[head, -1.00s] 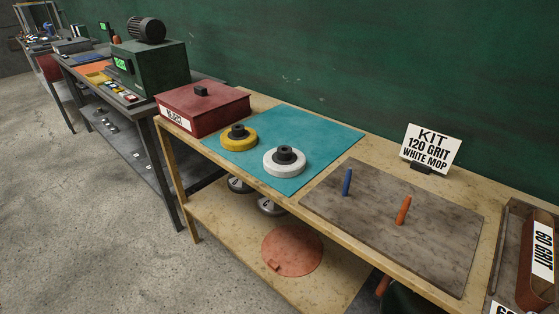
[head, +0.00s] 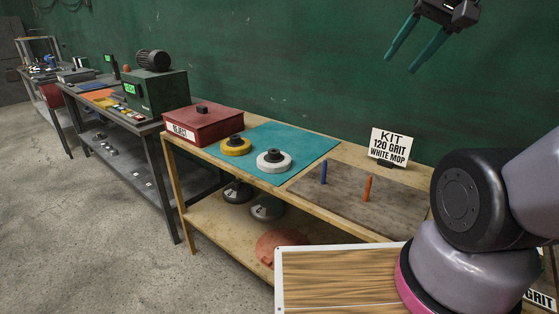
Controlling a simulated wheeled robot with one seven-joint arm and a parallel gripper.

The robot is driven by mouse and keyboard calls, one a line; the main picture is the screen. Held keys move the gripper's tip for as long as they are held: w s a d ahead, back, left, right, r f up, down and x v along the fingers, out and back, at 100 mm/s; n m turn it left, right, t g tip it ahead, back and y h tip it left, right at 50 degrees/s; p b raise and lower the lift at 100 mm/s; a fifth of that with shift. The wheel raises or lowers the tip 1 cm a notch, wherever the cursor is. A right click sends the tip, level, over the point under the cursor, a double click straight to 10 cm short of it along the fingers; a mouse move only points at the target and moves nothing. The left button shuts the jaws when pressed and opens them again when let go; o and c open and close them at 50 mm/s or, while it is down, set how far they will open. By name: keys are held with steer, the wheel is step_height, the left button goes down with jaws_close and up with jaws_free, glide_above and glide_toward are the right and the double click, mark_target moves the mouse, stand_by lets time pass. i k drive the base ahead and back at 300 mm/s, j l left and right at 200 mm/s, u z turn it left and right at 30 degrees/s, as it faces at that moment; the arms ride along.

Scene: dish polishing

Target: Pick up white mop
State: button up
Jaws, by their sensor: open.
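The white mop (head: 273,161) is a round white disc with a black hub. It lies flat on the teal mat (head: 301,144) on the wooden bench, to the right of a yellow mop (head: 236,145). My gripper (head: 415,50) is at the top right of the head view, with two teal fingers spread apart and nothing between them. It is well above the bench and apart from the white mop. The mop is fully visible.
A red lidded box (head: 203,125) stands left of the mat. A grey-brown board (head: 400,207) with a blue peg (head: 323,172) and an orange peg (head: 367,189) lies to the right. A kit sign (head: 390,147) stands behind it. Grey discs (head: 266,208) sit below.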

mark_target(274, 162)
steer(key=u, duration=0.4)
steer(key=i+j+z, duration=0.35)
steer(key=i+j, duration=0.15)
steer(key=j, duration=0.25)
steer(key=i+j+z, duration=0.2)
steer(key=j, duration=0.2)
